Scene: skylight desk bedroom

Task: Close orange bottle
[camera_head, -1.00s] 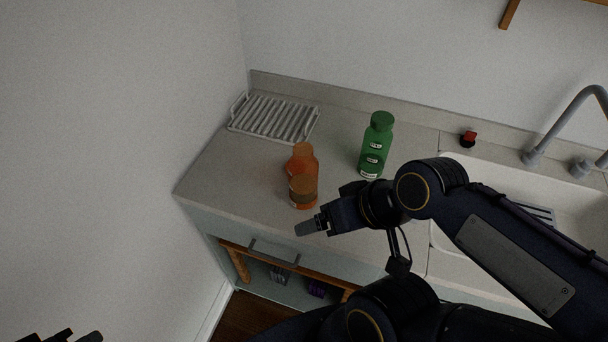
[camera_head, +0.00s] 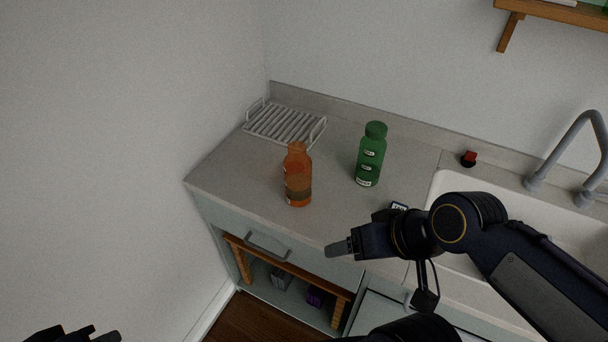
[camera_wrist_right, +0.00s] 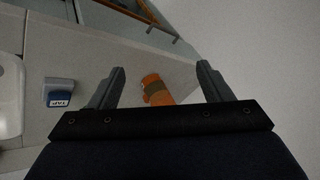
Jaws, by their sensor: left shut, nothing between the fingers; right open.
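The orange bottle (camera_head: 298,178) stands upright on the counter, with a darker band around its lower half. I cannot tell whether a cap is on its top. In the right wrist view the orange bottle (camera_wrist_right: 156,88) shows ahead, between the spread fingertips but beyond them. My right gripper (camera_head: 338,249) is at the counter's front edge, right of and nearer than the bottle, apart from it. In the wrist view its fingers (camera_wrist_right: 162,80) are open and empty. My left gripper (camera_head: 85,335) is shut and empty at the bottom left corner, partly cut off, far from the bottle.
A green bottle (camera_head: 371,155) stands right of the orange one. A wire rack (camera_head: 285,124) lies behind, by the wall. A small labelled blue item (camera_wrist_right: 59,93) is near my right gripper. The sink (camera_head: 450,183) and faucet (camera_head: 570,140) are right. A drawer handle (camera_head: 266,246) juts out below.

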